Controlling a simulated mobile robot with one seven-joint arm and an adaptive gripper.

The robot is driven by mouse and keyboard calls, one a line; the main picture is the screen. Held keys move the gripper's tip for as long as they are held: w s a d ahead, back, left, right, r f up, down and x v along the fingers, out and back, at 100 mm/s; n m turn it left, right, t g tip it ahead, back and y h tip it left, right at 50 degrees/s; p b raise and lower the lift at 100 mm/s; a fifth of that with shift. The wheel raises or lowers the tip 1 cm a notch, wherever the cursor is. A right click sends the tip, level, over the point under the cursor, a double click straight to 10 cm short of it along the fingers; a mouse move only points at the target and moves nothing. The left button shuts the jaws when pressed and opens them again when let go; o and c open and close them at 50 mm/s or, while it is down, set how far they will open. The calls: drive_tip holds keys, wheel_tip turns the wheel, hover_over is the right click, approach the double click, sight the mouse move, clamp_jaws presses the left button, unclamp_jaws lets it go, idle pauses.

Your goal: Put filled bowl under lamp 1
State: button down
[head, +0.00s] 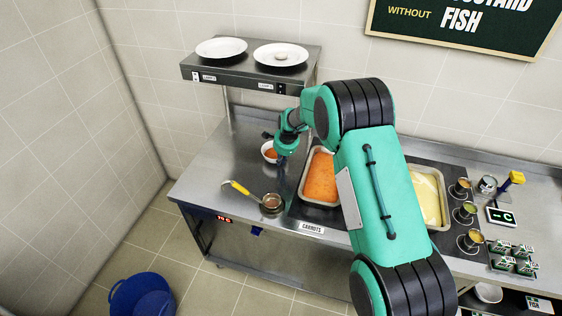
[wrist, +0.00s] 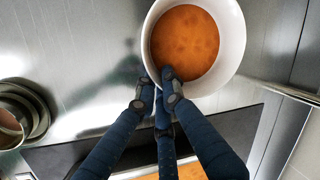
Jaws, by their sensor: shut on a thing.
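A white bowl (head: 270,152) filled with orange food is at the left part of the steel counter, in front of the lamp shelf. It also shows in the wrist view (wrist: 236,42), where its near rim sits between the fingers of my gripper (wrist: 163,92). My gripper (head: 280,156) is shut on that rim, and the bowl looks about level. I cannot tell whether the bowl touches the counter. The lamp shelf (head: 236,73) stands at the back left with two small labels, too small to read surely. The space under it is partly hidden.
A tray of orange food (head: 320,180) labelled carrots lies right of the bowl. A ladle (head: 240,187) and a round metal pot (head: 271,203) are near the front edge. Two white plates (head: 221,47) top the shelf. The counter left of the bowl is clear.

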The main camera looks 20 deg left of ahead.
drive_tip(key=shift+f, duration=0.15)
drive_tip(key=c, duration=1.9)
unclamp_jaws()
drive_tip(key=shift+o, duration=0.2)
drive_tip(key=v, duration=1.2)
drive_tip(key=shift+p, duration=0.4)
